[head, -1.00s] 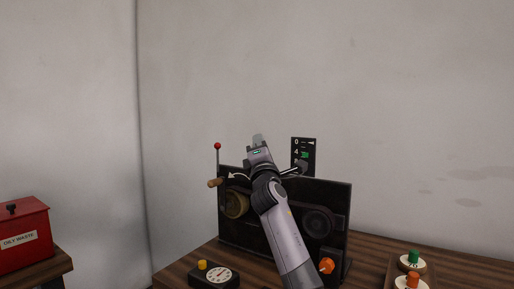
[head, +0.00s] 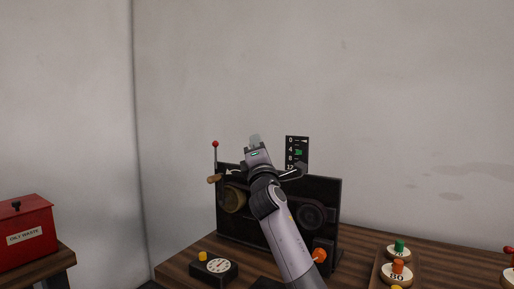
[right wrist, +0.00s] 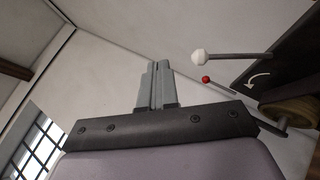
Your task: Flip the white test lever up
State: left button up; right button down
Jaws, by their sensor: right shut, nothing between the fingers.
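The white test lever shows in the right wrist view as a white ball knob (right wrist: 199,57) on a thin grey rod, right of my fingertips and apart from them. In the head view its knob is not visible, and my right arm covers part of that area. A short pale rod (head: 291,173) shows just right of my wrist, but I cannot tell whether it is this lever. My right gripper (head: 255,140) points up in front of the black dynamo panel (head: 275,233). Its fingers (right wrist: 156,65) are shut together and empty. My left gripper is out of view.
A red-knobbed lever (head: 215,147) stands upright at the panel's left, above a wooden handle (head: 214,179). A dark gauge (head: 297,149) rises behind the panel. A dial box (head: 214,267), an orange knob (head: 319,255) and weights (head: 397,270) occupy the table. A red waste box (head: 25,228) stands left.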

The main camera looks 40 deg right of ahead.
jog(key=s+a, duration=0.4)
jog(key=s, duration=0.2)
jog(key=shift+s+a, duration=0.15)
dwell(0.6)
